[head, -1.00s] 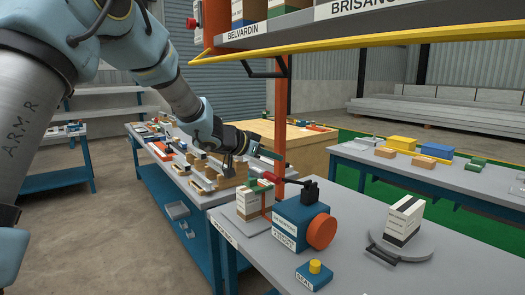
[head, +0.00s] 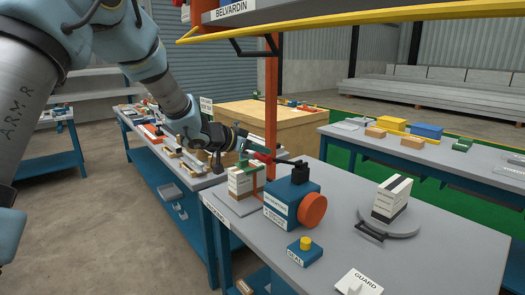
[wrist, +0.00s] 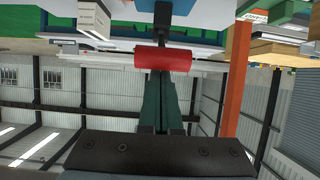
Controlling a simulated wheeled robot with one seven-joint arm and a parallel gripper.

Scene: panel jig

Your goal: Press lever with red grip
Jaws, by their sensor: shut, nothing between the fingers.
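The lever's red grip (head: 264,157) stands out to the left of a blue box (head: 293,203) with an orange round knob, on the grey bench. In the wrist view the red grip (wrist: 162,59) lies crosswise right at my fingertips. My gripper (head: 252,146) is shut and empty, close by the grip; it also shows in the wrist view (wrist: 160,80). I cannot tell whether the fingers touch the grip. The lever's pivot is a black block (head: 299,172) on the box.
A white carton (head: 241,182) stands just below my gripper. An orange post (head: 271,90) rises close behind it to a shelf with a yellow rail (head: 340,38). A yellow button box (head: 305,250) and a round plate (head: 388,222) with a carton are on the bench.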

